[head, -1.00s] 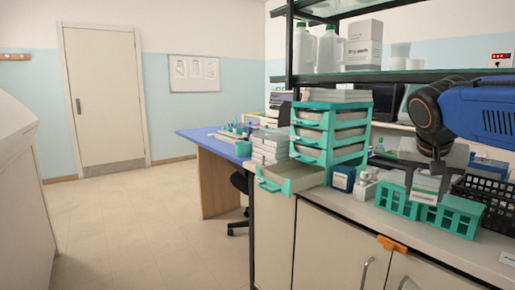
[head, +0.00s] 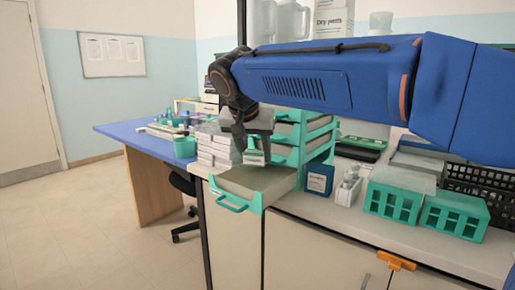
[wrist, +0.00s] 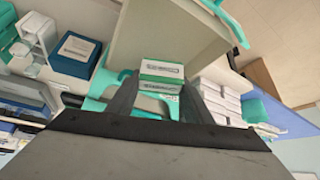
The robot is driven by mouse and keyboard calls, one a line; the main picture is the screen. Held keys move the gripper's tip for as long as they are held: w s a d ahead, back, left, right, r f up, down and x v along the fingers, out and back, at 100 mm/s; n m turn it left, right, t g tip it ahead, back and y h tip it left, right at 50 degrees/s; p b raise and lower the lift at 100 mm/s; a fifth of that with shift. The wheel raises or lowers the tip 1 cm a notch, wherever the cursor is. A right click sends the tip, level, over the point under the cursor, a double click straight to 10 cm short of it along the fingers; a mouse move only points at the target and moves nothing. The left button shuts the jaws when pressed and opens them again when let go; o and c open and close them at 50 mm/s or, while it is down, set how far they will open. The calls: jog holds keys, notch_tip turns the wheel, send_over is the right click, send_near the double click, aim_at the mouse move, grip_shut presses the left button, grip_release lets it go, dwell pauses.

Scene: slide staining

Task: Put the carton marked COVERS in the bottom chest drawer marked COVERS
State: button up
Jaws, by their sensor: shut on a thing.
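My gripper (head: 243,140) is shut on a small white and green carton (head: 256,158), whose lettering is too small to read surely. The carton also shows between the fingers in the wrist view (wrist: 162,69). The teal drawer chest (head: 322,140) stands behind my arm, partly hidden by it. Its bottom drawer (head: 262,185) is pulled out over the counter's front edge, with its teal handle at the front. The carton is held above the rear left part of this drawer. The drawer's visible inside looks empty, and its marking is not legible.
Stacked white boxes (head: 212,148) stand left of the chest. A blue box (head: 318,180) and white bottles (head: 348,188) stand right of the drawer. Teal racks (head: 395,195) and a black basket (head: 475,180) are farther right. Open floor lies at left.

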jog(key=shift+w+a+f, duration=0.1)
jog(key=shift+f, duration=3.25)
jog(key=shift+f, duration=0.6)
jog(key=o, duration=1.2)
